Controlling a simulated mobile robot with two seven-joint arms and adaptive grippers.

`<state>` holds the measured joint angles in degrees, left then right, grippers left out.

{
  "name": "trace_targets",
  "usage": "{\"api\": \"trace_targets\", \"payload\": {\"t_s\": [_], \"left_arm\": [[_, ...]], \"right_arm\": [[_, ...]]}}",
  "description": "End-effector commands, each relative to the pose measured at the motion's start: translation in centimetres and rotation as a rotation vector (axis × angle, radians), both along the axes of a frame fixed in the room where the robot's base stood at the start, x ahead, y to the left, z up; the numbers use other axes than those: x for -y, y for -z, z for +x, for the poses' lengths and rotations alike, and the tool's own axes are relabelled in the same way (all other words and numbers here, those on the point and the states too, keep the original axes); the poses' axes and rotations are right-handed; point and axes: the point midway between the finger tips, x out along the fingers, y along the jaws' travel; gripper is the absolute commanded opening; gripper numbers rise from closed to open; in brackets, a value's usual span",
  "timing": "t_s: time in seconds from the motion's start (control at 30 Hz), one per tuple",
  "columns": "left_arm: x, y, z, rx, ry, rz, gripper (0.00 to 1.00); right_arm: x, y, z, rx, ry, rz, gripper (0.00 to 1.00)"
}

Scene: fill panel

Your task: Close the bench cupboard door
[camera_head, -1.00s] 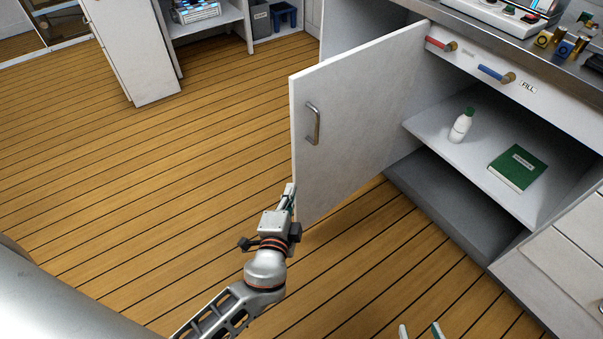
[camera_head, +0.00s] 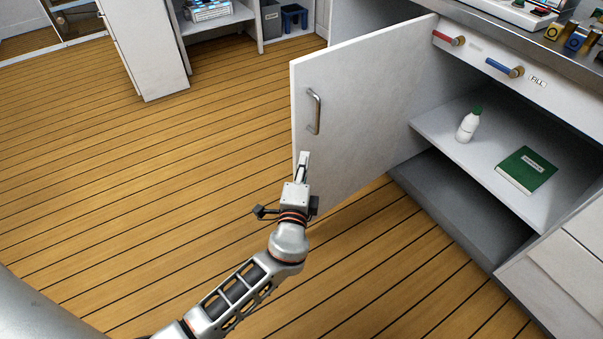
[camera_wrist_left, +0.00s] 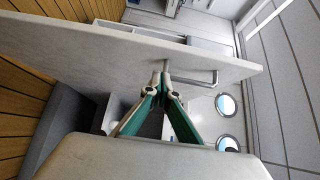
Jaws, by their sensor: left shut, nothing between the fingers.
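The white cupboard door (camera_head: 360,115) stands wide open, swung out from the bench, with a metal bar handle (camera_head: 314,111) near its free edge. The door (camera_wrist_left: 120,45) and its handle (camera_wrist_left: 190,75) also show in the left wrist view. The bench cupboard's shelf (camera_head: 455,155) is exposed. My left gripper (camera_head: 304,156) is shut and empty, close to the door's free edge, below the handle. In the left wrist view its fingertips (camera_wrist_left: 161,72) appear near the door face; I cannot tell whether they touch it. My right gripper is not in view.
A white bottle with a green cap (camera_head: 467,126) and a green book (camera_head: 527,170) sit on the cupboard shelf. Red (camera_head: 448,39) and blue (camera_head: 503,68) handles stick out from the panel above. The wooden floor (camera_head: 150,200) left of the door is clear.

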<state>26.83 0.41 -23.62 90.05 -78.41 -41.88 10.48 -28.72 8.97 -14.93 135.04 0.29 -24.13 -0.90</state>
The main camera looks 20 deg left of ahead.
Motion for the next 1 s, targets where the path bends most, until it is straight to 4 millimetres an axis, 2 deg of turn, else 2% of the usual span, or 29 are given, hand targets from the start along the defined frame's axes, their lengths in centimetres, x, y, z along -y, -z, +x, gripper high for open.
{"api": "trace_targets", "payload": {"t_s": [0.13, 0.3, 0.5, 1.0], "left_arm": [[-0.6, 0.1, 2.8, -0.001, 0.000, 0.001, 0.00], [-2.8, 0.0, 3.8, 0.000, -0.001, 0.001, 0.00], [-3.8, 0.0, 4.5, -0.001, 0.000, 0.000, 0.00], [-4.5, 0.3, 4.7, -0.003, 0.008, 0.000, 0.00]], "right_arm": [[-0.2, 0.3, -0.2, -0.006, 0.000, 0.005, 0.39], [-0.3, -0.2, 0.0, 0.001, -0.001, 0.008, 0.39], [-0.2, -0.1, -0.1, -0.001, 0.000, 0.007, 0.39], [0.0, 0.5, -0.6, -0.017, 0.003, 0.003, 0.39]]}}
